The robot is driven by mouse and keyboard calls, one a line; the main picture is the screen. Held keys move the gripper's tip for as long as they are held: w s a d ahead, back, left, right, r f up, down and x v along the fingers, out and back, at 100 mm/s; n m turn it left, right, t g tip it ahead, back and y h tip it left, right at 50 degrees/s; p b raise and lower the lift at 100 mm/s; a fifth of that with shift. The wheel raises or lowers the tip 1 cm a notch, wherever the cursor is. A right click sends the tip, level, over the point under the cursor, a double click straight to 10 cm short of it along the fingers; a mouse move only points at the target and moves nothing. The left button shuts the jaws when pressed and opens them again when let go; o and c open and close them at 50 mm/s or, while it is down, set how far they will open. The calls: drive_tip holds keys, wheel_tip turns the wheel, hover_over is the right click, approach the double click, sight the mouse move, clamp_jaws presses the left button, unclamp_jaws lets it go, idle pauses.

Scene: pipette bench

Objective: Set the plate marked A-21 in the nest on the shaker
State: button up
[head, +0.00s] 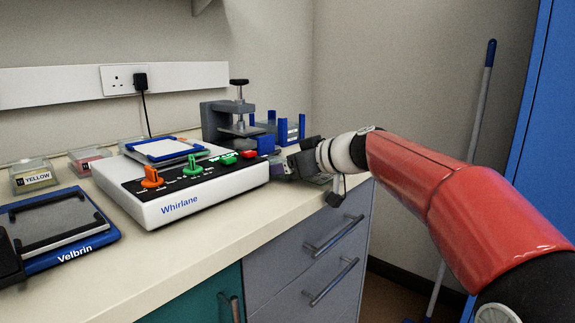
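The shaker (185,200) is a white box marked Whirlane, with a dark panel of orange and green knobs and a red button. On its top is the nest (150,147), a blue-edged frame with a pale surface; I see no plate clearly standing in it. My gripper (287,166) is at the shaker's right end, near the bench's right edge. A small purplish patch shows by its fingertips, too small to identify. The fingers are seen edge-on and partly hidden, so their opening is unclear. I cannot read the mark A-21 anywhere.
A rack with blue posts (283,131) and a grey clamp press (212,122) stand behind my gripper. A blue Velbrin device (72,256) is at the left. Boxes, one labelled YELLOW (33,177), line the wall. The bench front (160,262) is clear.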

drive_tip(key=shift+f, duration=0.2)
drive_tip(key=o, duration=0.8)
drive_tip(key=shift+r, duration=0.1)
drive_tip(key=shift+r, duration=0.1)
